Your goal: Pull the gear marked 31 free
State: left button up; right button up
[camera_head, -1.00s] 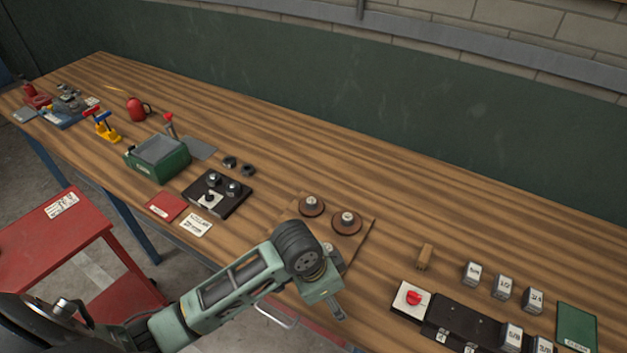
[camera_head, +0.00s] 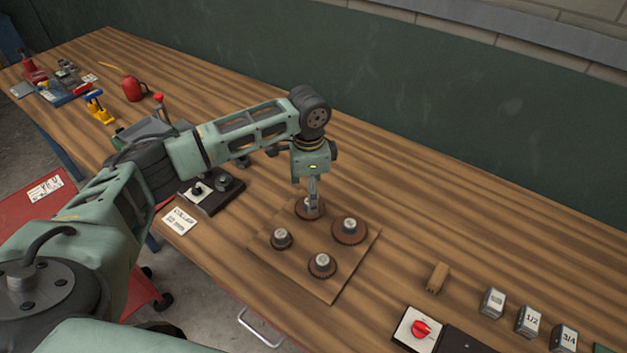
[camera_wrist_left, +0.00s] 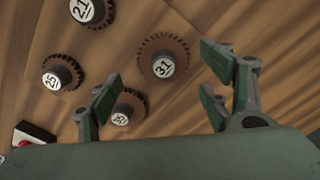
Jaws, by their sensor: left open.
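The gear marked 31 (camera_wrist_left: 163,62) is a brown toothed disc with a pale numbered cap. By its layout it is the back-left gear (camera_head: 301,213) on the square wooden board (camera_head: 290,268). My left gripper (camera_head: 312,202) points down over this gear and partly hides it. In the left wrist view my left gripper (camera_wrist_left: 160,74) is open, with one finger on each side of the 31 cap. I cannot tell whether the fingers touch it. Gears marked 21 (camera_wrist_left: 88,10) and 25 (camera_wrist_left: 62,73) stand nearby, with another small gear (camera_wrist_left: 127,108) beside the left finger.
The other gears stand close by at the board's back right (camera_head: 350,231), front left (camera_head: 281,240) and front right (camera_head: 322,266). A wooden block (camera_head: 437,278) and a red knob (camera_head: 421,328) lie to the right.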

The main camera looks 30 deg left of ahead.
pick_arm(q)
notch_tip(320, 180, down, 4)
jog(key=shift+r+p, duration=0.1)
jog(key=shift+p, duration=0.2)
pick_arm(e)
jog(key=s+g, duration=0.1)
jog(key=s, duration=0.5)
pick_arm(q)
jog(key=shift+w+f, duration=0.1)
jog(key=shift+f, duration=0.55)
jog(key=c, duration=0.7)
jog(key=shift+c, duration=0.8)
jog(key=c, duration=0.4)
jog(key=o, duration=0.6)
jog(key=c, duration=0.5)
jog(key=shift+c, duration=0.2)
pick_arm(e)
jog(key=w, duration=0.2)
jog(key=w+r, duration=0.1)
jog(key=shift+w+a+t, duration=0.2)
jog(key=shift+w+t, duration=0.1)
jog(key=shift+w, duration=0.1)
pick_arm(q)
jog(key=shift+r, duration=0.15)
pick_arm(e)
jog(key=shift+r, duration=0.1)
